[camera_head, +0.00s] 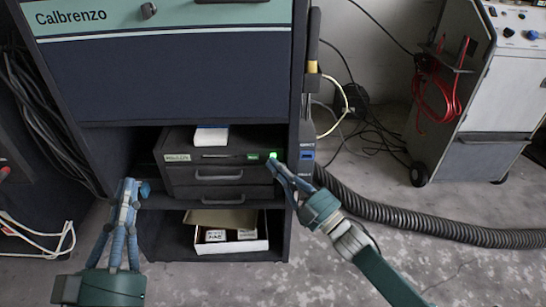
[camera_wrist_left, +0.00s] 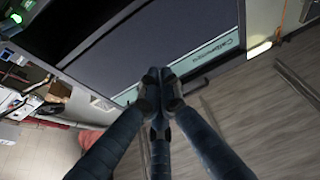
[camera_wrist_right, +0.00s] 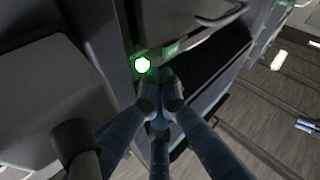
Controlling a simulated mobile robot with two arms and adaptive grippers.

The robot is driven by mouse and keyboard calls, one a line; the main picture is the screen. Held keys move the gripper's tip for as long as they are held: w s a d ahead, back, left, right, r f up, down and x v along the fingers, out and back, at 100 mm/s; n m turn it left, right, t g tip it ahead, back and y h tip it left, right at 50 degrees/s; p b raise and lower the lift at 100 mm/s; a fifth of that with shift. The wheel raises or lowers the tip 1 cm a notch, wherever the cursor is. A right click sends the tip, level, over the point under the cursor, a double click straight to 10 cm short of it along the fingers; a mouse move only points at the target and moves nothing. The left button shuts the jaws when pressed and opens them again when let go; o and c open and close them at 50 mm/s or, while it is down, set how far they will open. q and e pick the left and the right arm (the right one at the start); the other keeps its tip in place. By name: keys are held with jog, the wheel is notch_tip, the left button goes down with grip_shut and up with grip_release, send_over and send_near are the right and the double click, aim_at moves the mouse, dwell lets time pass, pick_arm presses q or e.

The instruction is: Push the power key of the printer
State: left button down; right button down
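The printer (camera_head: 220,174) is a dark box on a shelf inside the cabinet. Its power key (camera_head: 273,155) glows green at the right end of the front panel, and it shows as a bright round light in the right wrist view (camera_wrist_right: 142,65). My right gripper (camera_head: 276,164) is shut and empty, with its fingertips just below the key. Whether they touch it I cannot tell. In the right wrist view the closed fingertips (camera_wrist_right: 160,88) are just below and right of the light. My left gripper (camera_head: 128,186) is shut and empty, left of the printer; its fingertips meet in the left wrist view (camera_wrist_left: 160,86).
The dark Calbrenzo cabinet (camera_head: 190,75) surrounds the printer. An open carton (camera_head: 230,243) with small boxes sits on the lower shelf. A black corrugated hose (camera_head: 420,222) runs along the floor at right, near a wheeled grey cart (camera_head: 500,105). Cables hang at left.

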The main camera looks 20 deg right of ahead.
pick_arm(q)
jog(key=shift+f, duration=0.1)
pick_arm(e)
jog(key=shift+s, duration=0.1)
